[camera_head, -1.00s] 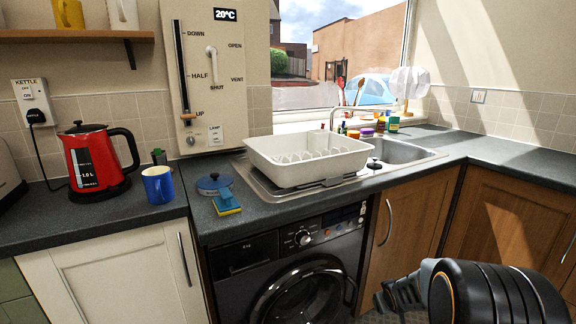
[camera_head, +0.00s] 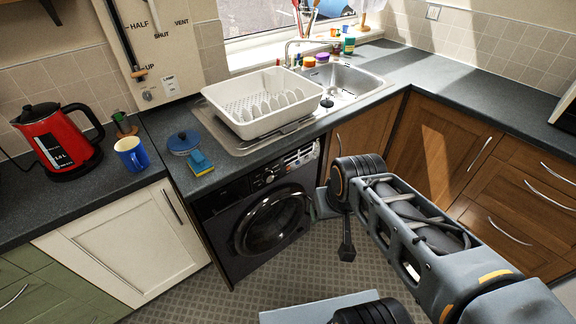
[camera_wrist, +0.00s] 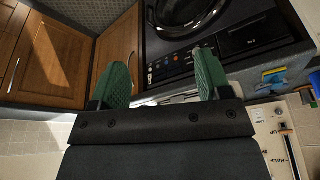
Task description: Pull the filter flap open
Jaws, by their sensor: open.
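The dark washing machine (camera_head: 236,229) stands under the counter, with its round door (camera_head: 270,222) shut. I cannot make out a filter flap on it; its lower front is small and dark in the head view. In the wrist view the picture is upside down, and the machine's control panel (camera_wrist: 185,62) and door (camera_wrist: 188,12) show beyond my gripper (camera_wrist: 164,74). My gripper is open, its two green fingertips wide apart with nothing between them. In the head view my arm reaches towards the machine's right side, and the fingertips are not clear there.
A wooden cupboard (camera_head: 362,128) stands right of the machine and a white cupboard (camera_head: 118,246) left of it. The counter above holds a white dish rack (camera_head: 243,122), a sponge (camera_head: 200,163), a blue mug (camera_head: 132,155) and a red kettle (camera_head: 58,143). The patterned floor (camera_head: 225,300) in front is partly clear.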

